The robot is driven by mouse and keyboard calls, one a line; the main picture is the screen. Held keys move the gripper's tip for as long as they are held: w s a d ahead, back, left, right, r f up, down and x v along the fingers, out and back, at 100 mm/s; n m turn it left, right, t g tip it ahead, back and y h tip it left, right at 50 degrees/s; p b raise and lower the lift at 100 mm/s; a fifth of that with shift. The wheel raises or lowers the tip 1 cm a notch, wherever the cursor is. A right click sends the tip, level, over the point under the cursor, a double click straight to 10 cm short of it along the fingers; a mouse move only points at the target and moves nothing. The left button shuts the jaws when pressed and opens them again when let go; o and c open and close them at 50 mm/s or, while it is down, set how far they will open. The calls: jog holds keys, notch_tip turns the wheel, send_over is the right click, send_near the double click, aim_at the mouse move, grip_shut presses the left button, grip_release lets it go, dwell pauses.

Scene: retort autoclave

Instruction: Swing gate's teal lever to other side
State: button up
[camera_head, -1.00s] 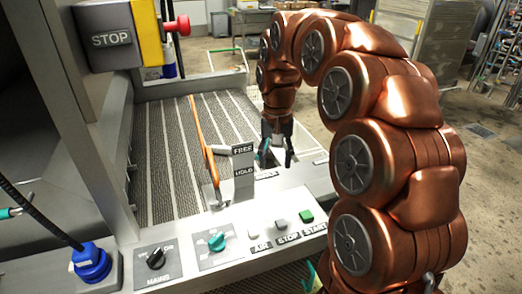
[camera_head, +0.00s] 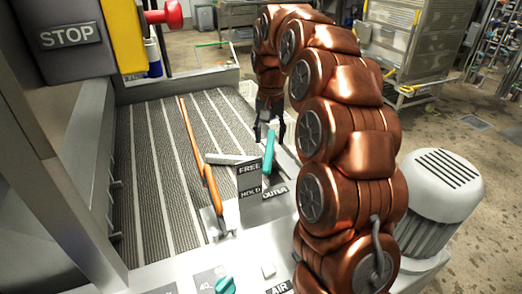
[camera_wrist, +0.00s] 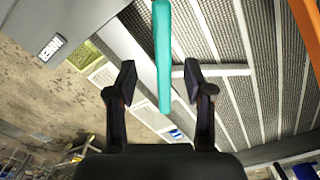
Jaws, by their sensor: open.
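The teal lever (camera_head: 268,153) stands up beside the label plate marked FREE and HOLD (camera_head: 249,180), at the right edge of the ribbed bed. My gripper (camera_head: 269,138) is open at the lever's upper end, pointing down. In the wrist view the teal lever (camera_wrist: 163,50) runs from the top edge down between my open fingers (camera_wrist: 160,78), with a gap on either side.
An orange bar (camera_head: 200,155) slants over the ribbed bed (camera_head: 150,180). A grey bar (camera_head: 230,158) lies behind the plate. The STOP box (camera_head: 65,38) with a red button is at upper left. A pale motor housing (camera_head: 440,190) stands at right, beside my arm.

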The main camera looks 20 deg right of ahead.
aim_at(268, 159)
jog(key=shift+a+f, duration=0.15)
jog(key=shift+f, duration=1.8)
jog(key=shift+a+f, duration=0.1)
jog(key=shift+f, duration=1.8)
grip_shut()
